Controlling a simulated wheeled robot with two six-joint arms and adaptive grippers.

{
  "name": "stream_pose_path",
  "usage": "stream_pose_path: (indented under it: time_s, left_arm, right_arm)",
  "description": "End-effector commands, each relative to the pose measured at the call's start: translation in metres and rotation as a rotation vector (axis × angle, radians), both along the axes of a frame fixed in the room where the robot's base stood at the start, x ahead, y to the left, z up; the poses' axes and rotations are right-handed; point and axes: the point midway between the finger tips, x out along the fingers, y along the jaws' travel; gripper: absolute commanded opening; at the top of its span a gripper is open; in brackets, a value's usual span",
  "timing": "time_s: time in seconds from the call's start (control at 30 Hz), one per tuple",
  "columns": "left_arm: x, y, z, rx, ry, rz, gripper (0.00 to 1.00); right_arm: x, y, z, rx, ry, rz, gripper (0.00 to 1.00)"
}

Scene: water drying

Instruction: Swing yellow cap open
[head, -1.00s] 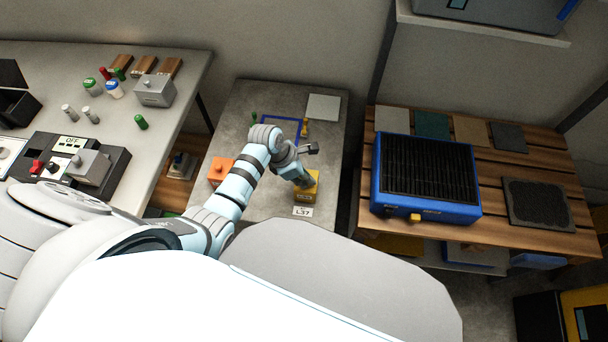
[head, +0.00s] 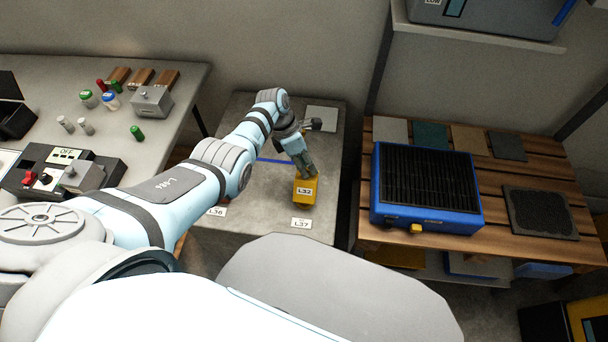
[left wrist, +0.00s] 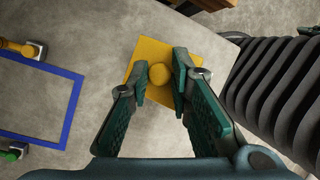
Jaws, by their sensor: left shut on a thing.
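The yellow cap (head: 305,192) is a boxy yellow block with an L32 label on its front face, on the grey table. In the left wrist view the yellow cap (left wrist: 152,52) shows from above as a tilted square with a round knob (left wrist: 159,74). My left gripper (head: 303,170) reaches down onto it from above. In the left wrist view, its green-padded fingers stand on both sides of the knob and are shut on it. Whether the cap's underside touches the table is unclear. My right gripper is in neither view.
A L37 tag (head: 301,223) lies in front of the cap and a L36 tag (head: 217,211) to its left. A blue outline (left wrist: 68,118) is marked on the table. A blue machine (head: 427,214) stands on the slatted bench at right. My left arm hides part of the table.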

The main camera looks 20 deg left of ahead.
Motion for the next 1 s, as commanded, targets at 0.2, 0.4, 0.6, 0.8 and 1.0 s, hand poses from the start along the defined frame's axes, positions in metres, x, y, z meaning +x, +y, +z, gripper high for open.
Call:
stream_pose_path:
  time_s: [0.2, 0.4, 0.6, 0.8, 1.0]
  left_arm:
    - [0.0104, 0.0037, -0.0035, 0.005, -0.008, 0.003, 0.0]
    - [0.0117, 0.0043, -0.0035, 0.006, -0.006, 0.003, 0.0]
    - [0.0108, 0.0042, -0.0042, 0.006, -0.003, 0.002, 0.0]
    - [0.0102, 0.0039, -0.005, 0.006, -0.002, 0.002, 0.37]
    - [0.0105, 0.0026, -0.0044, 0.003, -0.002, 0.001, 0.37]
  right_arm:
    - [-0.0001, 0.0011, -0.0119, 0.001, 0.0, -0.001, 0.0]
    - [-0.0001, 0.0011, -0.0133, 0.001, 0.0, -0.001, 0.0]
    - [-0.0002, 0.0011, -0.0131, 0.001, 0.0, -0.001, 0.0]
    - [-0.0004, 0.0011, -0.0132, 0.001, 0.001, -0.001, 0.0]
    - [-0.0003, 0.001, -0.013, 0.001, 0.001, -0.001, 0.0]
